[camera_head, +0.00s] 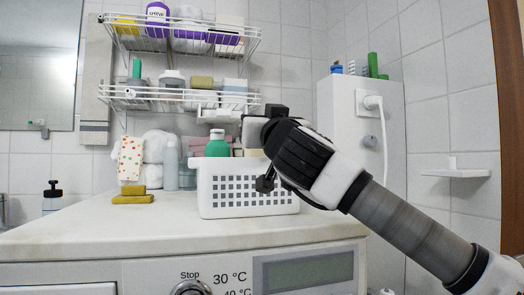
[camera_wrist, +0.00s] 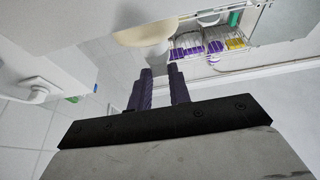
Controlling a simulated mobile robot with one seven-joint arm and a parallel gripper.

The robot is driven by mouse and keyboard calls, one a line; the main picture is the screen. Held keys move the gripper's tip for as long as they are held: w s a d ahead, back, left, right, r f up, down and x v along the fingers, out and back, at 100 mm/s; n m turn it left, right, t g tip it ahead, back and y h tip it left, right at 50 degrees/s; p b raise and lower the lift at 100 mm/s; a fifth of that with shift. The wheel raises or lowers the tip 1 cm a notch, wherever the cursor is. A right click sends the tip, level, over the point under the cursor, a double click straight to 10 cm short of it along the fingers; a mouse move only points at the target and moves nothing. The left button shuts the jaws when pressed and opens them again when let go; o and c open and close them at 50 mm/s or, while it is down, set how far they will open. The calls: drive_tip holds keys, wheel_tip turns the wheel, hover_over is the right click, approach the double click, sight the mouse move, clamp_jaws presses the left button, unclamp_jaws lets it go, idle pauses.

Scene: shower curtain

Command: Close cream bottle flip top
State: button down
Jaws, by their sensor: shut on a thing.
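My gripper (camera_wrist: 160,72) shows in the wrist view as two dark fingers, close together and shut on a pale object. A pale, rounded beige shape (camera_wrist: 143,36) lies just beyond the fingertips; I cannot tell for sure what it is.
The white basket (camera_head: 228,193) stands on the washing machine top (camera_head: 150,222). Wire shelves (camera_head: 185,95) with bottles hang above it, and also show in the wrist view (camera_wrist: 210,50). A white cabinet (camera_head: 345,130) with a plug is behind my arm. The machine's front left top is clear.

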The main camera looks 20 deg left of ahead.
drive_tip(key=f+t+y+b, duration=0.1)
drive_tip(key=f+b, duration=0.1)
drive_tip(key=b, duration=0.4)
drive_tip(key=shift+t, duration=0.4)
drive_tip(key=shift+r+t+y+b, duration=0.15)
drive_tip(key=shift+t+y+b, duration=0.15)
drive_tip(key=shift+b, duration=0.7)
drive_tip(key=c, duration=1.3)
unclamp_jaws()
drive_tip(key=shift+d, duration=0.1)
drive_tip(key=s+d+p, duration=0.1)
drive_tip(key=s+d, duration=0.1)
drive_tip(key=s, duration=0.2)
drive_tip(key=s+d+f+p, duration=0.1)
drive_tip(key=s+d, duration=0.2)
drive_tip(key=s, duration=0.1)
drive_tip(key=s+d+p, duration=0.1)
drive_tip(key=s+d, duration=0.2)
drive_tip(key=s, duration=0.1)
drive_tip(key=shift+f, duration=0.3)
